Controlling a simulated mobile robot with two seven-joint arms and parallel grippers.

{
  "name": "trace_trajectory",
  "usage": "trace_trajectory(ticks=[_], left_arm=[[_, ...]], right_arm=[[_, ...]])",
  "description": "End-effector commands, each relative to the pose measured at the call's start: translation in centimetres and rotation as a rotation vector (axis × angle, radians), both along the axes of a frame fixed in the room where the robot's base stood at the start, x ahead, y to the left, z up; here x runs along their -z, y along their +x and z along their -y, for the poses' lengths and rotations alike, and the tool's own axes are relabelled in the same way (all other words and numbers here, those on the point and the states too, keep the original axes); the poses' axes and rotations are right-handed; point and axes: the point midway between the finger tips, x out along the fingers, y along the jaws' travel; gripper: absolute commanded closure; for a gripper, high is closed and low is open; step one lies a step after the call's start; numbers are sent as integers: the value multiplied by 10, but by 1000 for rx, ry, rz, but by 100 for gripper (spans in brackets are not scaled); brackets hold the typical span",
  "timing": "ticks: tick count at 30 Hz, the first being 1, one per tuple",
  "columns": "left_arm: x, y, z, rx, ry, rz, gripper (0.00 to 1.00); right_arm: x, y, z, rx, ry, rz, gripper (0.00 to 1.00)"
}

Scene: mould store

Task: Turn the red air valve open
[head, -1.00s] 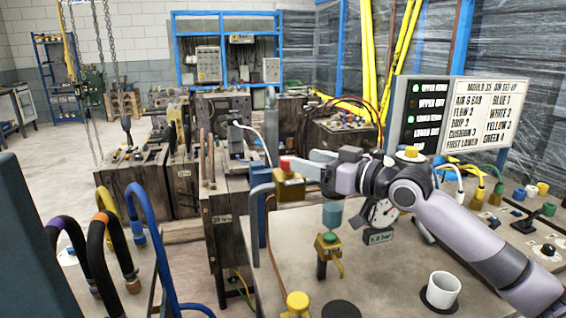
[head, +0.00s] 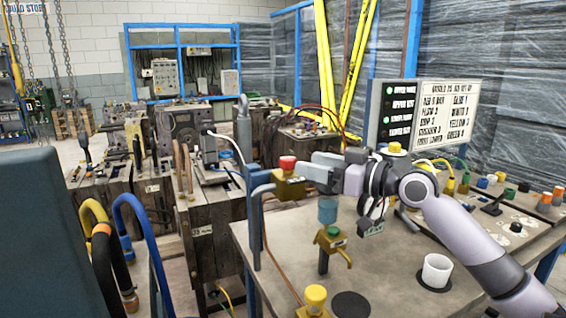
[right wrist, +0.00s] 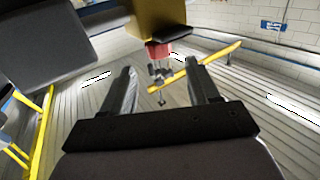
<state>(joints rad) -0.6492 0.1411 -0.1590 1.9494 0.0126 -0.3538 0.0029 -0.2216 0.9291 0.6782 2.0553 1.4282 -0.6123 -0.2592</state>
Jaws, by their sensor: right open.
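The red air valve (head: 288,163) is a red knob on top of a brass-coloured block (head: 290,188) beside a grey bent pipe near the table's far left corner. My right gripper (head: 312,170) is at the block's right side, its fingers pointing left toward it. In the right wrist view the gripper (right wrist: 163,82) is open with nothing between its fingers. There the red knob (right wrist: 158,52) and the block (right wrist: 155,18) show just beyond the fingertips; I cannot tell whether they touch. My left gripper is not in view.
On the table (head: 395,275) stand a yellow-green valve (head: 330,240), a white cup (head: 436,271) and a yellow knob (head: 315,298). A label board (head: 430,110) stands behind my right arm. Blue and yellow hoses (head: 135,215) arch at left. Wooden-sided blocks stand beyond the table.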

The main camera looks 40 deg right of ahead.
Motion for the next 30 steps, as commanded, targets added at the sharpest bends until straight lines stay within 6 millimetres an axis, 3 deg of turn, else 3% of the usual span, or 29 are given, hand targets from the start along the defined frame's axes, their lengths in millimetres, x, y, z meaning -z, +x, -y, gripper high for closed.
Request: trace_trajectory(ticks=[8,21,30], left_arm=[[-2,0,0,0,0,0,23],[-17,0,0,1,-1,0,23],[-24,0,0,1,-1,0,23]], right_arm=[[-1,4,0,-2,-2,1,40],[-3,46,-10,-1,-2,3,40],[-1,65,-14,0,-1,2,40]])
